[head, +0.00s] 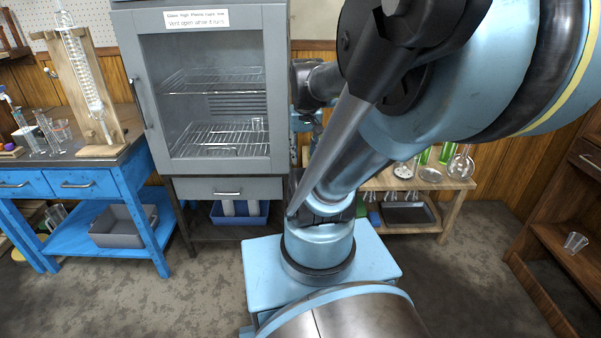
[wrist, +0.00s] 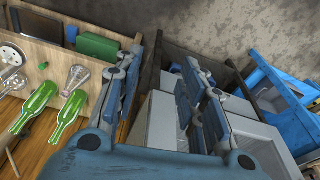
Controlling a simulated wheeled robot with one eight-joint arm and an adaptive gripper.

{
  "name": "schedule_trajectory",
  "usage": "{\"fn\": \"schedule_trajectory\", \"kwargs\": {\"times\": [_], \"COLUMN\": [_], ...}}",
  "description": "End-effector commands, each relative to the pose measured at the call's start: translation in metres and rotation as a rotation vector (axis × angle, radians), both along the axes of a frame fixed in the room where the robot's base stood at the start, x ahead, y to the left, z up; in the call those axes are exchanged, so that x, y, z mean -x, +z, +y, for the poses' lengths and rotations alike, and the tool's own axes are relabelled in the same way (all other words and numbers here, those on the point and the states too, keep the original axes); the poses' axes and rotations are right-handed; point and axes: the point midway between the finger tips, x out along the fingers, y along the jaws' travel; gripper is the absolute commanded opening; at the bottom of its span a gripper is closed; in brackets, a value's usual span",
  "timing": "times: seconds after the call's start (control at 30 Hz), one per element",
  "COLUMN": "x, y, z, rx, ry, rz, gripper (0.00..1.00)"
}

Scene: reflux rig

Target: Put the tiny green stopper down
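In the wrist view the two blue-grey fingers of my gripper (wrist: 163,68) stand apart with a clear gap between them. I see nothing held in the gap; only the floor and a grey cabinet show through it.
A blue bench (head: 140,185) bears glassware and a wooden stand (head: 75,75). A low wooden shelf (head: 450,184) holds glassware; green bottles (wrist: 70,115) show in the wrist view. The floor right is clear.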

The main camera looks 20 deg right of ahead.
Motion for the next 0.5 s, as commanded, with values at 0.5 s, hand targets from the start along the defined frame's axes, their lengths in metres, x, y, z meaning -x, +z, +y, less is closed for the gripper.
{"fn": "schedule_trajectory", "kwargs": {"times": [0.5], "x": [0.052], "y": [-0.037], "z": [0.021], "rx": [0.005], "ry": [0.114], "rz": [-0.025], "gripper": [0.37]}}
